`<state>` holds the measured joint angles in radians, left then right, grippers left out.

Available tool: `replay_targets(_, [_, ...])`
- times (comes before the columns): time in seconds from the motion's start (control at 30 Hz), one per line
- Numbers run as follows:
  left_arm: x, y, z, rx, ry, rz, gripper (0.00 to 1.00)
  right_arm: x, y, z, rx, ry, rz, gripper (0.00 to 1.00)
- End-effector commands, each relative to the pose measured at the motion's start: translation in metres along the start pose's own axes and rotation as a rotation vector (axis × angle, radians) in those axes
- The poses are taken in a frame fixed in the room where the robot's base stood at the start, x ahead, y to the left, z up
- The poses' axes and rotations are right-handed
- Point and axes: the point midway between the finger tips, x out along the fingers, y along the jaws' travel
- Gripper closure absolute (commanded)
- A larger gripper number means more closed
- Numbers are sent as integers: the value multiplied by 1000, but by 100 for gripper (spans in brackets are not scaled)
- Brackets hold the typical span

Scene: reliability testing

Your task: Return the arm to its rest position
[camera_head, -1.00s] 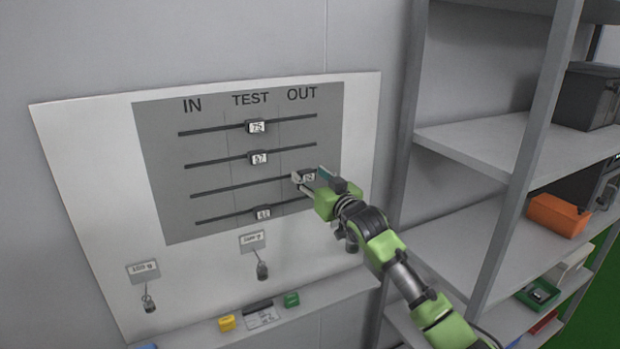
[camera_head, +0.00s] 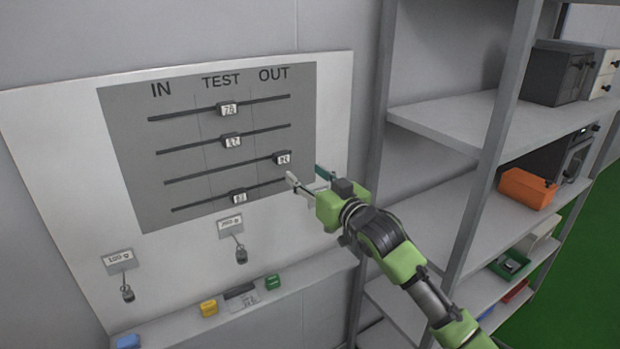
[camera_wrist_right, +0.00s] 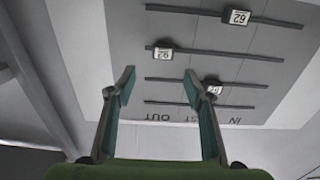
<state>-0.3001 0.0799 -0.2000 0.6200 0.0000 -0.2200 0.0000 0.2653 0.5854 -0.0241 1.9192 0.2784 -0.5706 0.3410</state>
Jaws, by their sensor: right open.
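My right gripper (camera_head: 308,180) is open and empty in front of the lower right part of the grey panel (camera_head: 180,190). Its two spread fingers (camera_wrist_right: 158,88) also show in the right wrist view, with nothing between them. The panel has IN, TEST and OUT columns and several dark rails with numbered sliders. The third slider (camera_head: 282,158) sits under OUT, just up and left of the gripper and apart from it. The top slider (camera_head: 227,109), second slider (camera_head: 231,140) and bottom slider (camera_head: 238,197) sit under TEST. My left gripper is not in view.
A metal shelf rack (camera_head: 450,125) stands close on the right, with an orange bin (camera_head: 527,188) and dark boxes. A ledge (camera_head: 180,335) below the board holds small coloured blocks. Two hanging weights (camera_head: 240,254) are under labels on the board.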

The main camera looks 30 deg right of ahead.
Motion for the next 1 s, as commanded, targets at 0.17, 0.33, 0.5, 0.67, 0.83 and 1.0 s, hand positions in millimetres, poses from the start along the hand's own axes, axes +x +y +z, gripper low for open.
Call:
replay_targets(0.17, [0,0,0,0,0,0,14,-9,0,0,0,0,0,53])
replay_targets(0.33, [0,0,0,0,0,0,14,-9,0,0,0,0,0,53])
replay_targets(0.5, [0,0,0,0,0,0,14,-9,0,0,0,0,0,53])
replay_targets(0.67, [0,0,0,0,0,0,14,-9,0,1,0,-1,0,53])
replay_targets(0.83, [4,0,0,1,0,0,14,-3,7,43,6,-58,18,53])
replay_targets(1.0, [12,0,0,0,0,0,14,-3,21,159,11,-214,60,53])
